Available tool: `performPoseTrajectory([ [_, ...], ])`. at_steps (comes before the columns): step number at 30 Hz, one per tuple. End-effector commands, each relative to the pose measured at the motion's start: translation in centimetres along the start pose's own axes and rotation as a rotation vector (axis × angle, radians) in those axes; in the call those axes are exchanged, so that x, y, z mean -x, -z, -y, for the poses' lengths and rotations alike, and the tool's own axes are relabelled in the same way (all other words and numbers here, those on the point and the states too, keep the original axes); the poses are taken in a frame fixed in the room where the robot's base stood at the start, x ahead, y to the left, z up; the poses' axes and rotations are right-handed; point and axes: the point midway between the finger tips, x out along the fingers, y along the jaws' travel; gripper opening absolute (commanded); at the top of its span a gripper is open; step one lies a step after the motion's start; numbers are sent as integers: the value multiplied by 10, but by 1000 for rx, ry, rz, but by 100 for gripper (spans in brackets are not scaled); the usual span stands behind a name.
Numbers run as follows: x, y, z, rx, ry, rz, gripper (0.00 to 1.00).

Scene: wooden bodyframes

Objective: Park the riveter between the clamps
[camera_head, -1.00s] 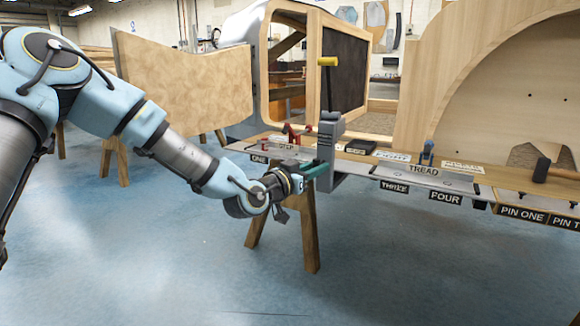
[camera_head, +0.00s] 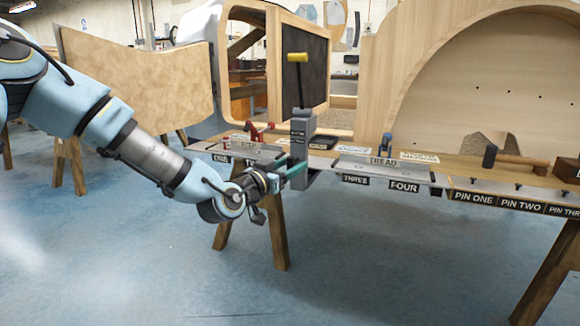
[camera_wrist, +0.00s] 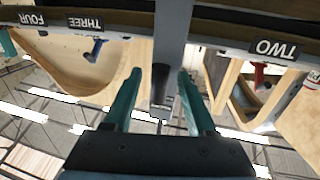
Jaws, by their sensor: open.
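The riveter (camera_head: 303,125) appears to be the tall grey tool with a yellow-topped black T-handle. It stands upright at the bench's front edge, between the red clamp (camera_head: 257,131) on the left and the blue clamp (camera_head: 387,146) on the right. My gripper (camera_head: 297,172) has teal fingers and is at the riveter's lower part. In the wrist view, which is upside down, the riveter's grey body (camera_wrist: 174,40) runs down toward the open fingers (camera_wrist: 159,77), with a dark cylinder between them. Whether the fingers touch it, I cannot tell.
The bench (camera_head: 460,165) carries labelled plates; TWO (camera_wrist: 275,48) lies to the riveter's left, THREE (camera_head: 355,180) and FOUR (camera_head: 404,187) to its right. A mallet (camera_head: 510,158) lies further right. Wooden bodyframes stand behind. A trestle leg (camera_head: 276,235) is below my gripper. The floor in front is clear.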

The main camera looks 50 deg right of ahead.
Motion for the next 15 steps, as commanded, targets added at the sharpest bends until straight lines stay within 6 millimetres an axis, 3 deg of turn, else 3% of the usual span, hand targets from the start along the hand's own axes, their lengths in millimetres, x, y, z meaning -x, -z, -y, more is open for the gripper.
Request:
performPoseTrajectory([
  [5,8,0,0,-1,0,0,57],
  [15,71,0,0,-2,1,1,57],
])
